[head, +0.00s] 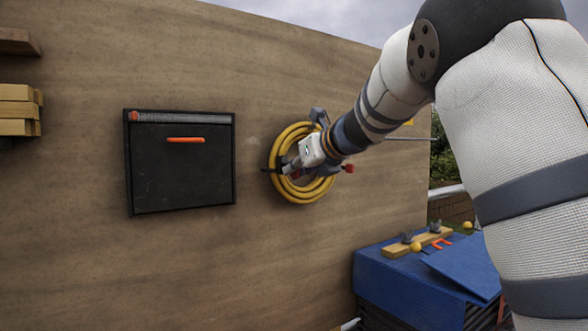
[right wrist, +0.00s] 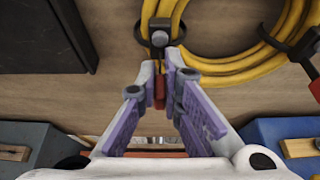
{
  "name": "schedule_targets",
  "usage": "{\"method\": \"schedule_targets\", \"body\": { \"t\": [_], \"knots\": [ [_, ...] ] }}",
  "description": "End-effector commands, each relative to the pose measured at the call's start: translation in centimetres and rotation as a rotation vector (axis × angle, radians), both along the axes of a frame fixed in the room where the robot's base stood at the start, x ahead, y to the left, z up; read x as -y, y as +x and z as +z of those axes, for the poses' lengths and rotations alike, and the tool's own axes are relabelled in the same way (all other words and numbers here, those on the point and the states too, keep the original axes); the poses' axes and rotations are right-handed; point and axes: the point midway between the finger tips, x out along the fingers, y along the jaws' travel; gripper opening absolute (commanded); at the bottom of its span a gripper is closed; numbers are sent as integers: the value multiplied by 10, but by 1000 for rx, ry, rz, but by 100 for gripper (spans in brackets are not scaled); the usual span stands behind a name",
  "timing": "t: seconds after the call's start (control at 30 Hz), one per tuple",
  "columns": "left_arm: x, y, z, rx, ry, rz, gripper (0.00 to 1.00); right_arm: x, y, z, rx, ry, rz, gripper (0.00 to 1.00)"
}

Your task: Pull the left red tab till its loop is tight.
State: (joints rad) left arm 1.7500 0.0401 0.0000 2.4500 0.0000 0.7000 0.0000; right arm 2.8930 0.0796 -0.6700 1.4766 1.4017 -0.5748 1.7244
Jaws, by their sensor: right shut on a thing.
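A yellow hose coil (head: 278,153) hangs on the wooden wall, and its strands also show in the right wrist view (right wrist: 215,72). My right gripper (head: 290,168) is at the coil's left side. In the right wrist view its fingers (right wrist: 160,72) are shut on the left red tab (right wrist: 160,95). The tab hangs from a dark buckle (right wrist: 159,39) on the black left loop (right wrist: 138,36). The loop goes around the hose strands, with a gap visible at its left. In the head view the gripper hides the left tab. My left gripper is out of view.
A right red tab (head: 348,168) sticks out from the coil's other side; it shows dark-strapped in the right wrist view (right wrist: 314,88). A black panel (head: 180,175) is on the wall to the left. A blue-covered stack (head: 400,285) stands at lower right.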

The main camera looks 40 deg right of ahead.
Motion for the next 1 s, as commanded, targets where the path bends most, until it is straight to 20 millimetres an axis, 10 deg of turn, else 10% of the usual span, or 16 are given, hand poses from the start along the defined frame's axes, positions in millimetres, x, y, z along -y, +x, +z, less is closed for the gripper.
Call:
{"method": "schedule_targets", "body": {
  "t": [0.93,1.0],
  "knots": [
    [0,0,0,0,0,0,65,-4,-35,-1,-2,1,1,0],
    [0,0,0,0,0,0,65,-4,-35,-1,-2,1,1,23]
  ]
}}
